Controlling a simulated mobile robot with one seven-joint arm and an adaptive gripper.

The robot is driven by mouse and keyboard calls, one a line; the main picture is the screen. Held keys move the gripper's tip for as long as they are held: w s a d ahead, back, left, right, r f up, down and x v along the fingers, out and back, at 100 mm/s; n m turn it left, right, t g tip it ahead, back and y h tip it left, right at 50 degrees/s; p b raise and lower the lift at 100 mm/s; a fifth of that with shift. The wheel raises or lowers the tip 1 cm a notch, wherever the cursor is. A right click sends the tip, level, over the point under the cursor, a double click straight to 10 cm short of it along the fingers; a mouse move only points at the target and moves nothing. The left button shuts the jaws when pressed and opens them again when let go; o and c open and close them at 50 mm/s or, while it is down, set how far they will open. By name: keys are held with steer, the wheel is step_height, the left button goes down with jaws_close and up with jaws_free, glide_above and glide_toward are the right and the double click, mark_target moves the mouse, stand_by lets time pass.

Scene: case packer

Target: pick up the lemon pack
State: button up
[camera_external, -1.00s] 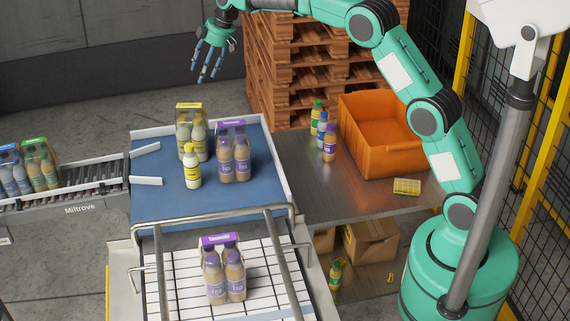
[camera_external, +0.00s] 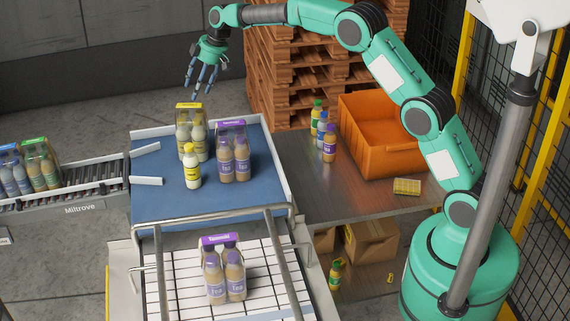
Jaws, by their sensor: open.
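The lemon pack (camera_external: 193,138) stands upright at the back of the blue table (camera_external: 160,209). It is a group of pale bottles under a yellow top label. A single pale bottle with a yellow cap (camera_external: 192,167) stands in front of it and hides part of its lower front. My gripper (camera_external: 201,86) is open and empty, with its fingers pointing down. In the picture it shows just above the yellow top of the pack, and I see no contact.
A purple-labelled pack (camera_external: 234,155) stands close to the right of the lemon pack. Another purple pack (camera_external: 224,270) is on the white gridded surface in front, behind metal rails. A conveyor (camera_external: 85,190) with packs is at left. An orange crate (camera_external: 375,150) and loose bottles are right.

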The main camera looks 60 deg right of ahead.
steer(key=shift+x, duration=0.8)
steer(key=shift+f, duration=0.15)
steer(key=shift+p+x, duration=0.85)
steer(key=shift+x, duration=1.45)
steer(key=shift+w+a, duration=0.15)
steer(key=shift+w, duration=0.1)
steer(key=shift+f+b, duration=0.25)
steer(key=shift+b, duration=0.05)
steer(key=shift+c, duration=0.5)
jaws_close()
steer(key=shift+w+r, duration=0.1)
steer(key=shift+r, duration=0.05)
